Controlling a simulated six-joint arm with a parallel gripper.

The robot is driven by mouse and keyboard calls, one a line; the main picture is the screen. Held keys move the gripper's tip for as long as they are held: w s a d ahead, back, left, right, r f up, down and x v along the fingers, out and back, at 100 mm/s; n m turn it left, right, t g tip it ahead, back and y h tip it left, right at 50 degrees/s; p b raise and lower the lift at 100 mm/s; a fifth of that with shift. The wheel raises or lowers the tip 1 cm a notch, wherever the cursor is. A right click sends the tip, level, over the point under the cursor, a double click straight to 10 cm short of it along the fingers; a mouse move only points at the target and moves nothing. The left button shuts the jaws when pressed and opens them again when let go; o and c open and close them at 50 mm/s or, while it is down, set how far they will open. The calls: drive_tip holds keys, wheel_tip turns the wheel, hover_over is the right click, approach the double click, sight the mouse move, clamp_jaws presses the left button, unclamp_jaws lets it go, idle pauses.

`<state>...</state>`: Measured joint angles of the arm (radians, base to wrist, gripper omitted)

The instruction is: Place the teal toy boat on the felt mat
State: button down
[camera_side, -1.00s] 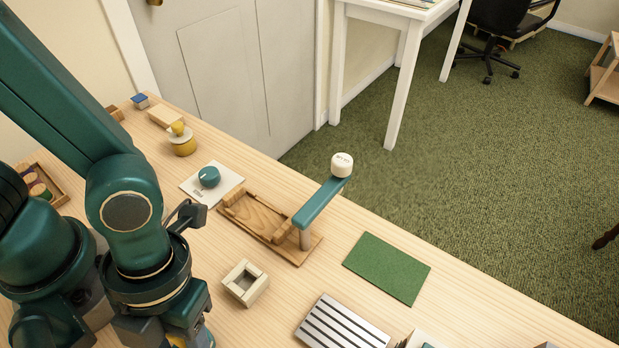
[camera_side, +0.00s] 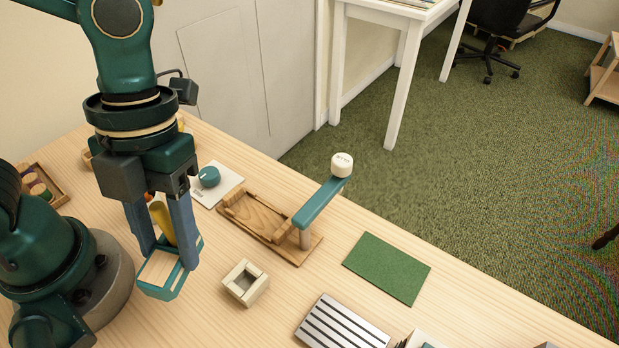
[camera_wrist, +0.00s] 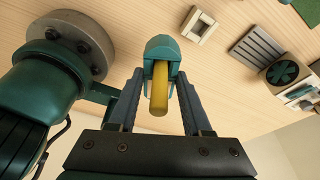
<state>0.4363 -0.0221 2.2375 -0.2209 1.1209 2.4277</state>
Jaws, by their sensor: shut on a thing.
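The teal toy boat (camera_side: 164,279) has a pale wood deck and a yellow funnel. My gripper (camera_side: 166,252) is shut on it, with one finger on each side, and holds it over the left part of the table. In the wrist view the boat (camera_wrist: 162,48) sits between the fingertips of my gripper (camera_wrist: 160,82), its yellow funnel pointing back toward the wrist. The green felt mat (camera_side: 387,268) lies flat and bare on the table, right of the boat. A corner of the mat (camera_wrist: 306,8) shows in the wrist view.
A small square wooden block with a hollow (camera_side: 245,283) stands between boat and mat. Behind it are a wooden tray with a raised teal lever (camera_side: 321,202) and a dial on a plate (camera_side: 209,177). A slotted metal plate (camera_side: 342,324) lies in front of the mat.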

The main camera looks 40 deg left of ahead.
sight(166, 209)
drive_tip(key=shift+w+a+r, duration=0.7)
drive_tip(key=shift+w+a, duration=0.1)
drive_tip(key=shift+w, duration=0.1)
drive_tip(key=shift+w+a+r+n, duration=0.15)
drive_tip(key=shift+n, duration=0.45)
drive_tip(key=shift+w+r+n+t+h, duration=0.15)
drive_tip(key=shift+w+n+t+h, duration=0.15)
drive_tip(key=shift+n, duration=0.2)
drive_tip(key=w+d+r+n+t+h, duration=0.1)
drive_tip(key=w+d+r+n+t, duration=0.25)
drive_tip(key=w+d+n, duration=1.3)
drive_tip(key=shift+m, duration=0.35)
drive_tip(key=x, duration=0.5)
drive_tip(key=s+x, duration=0.1)
drive_tip(key=x, duration=0.3)
drive_tip(key=s+x, duration=0.1)
drive_tip(key=x, duration=0.4)
drive_tip(key=shift+s+d+f, duration=0.1)
drive_tip(key=shift+f, duration=0.35)
drive_tip(key=shift+f, duration=0.1)
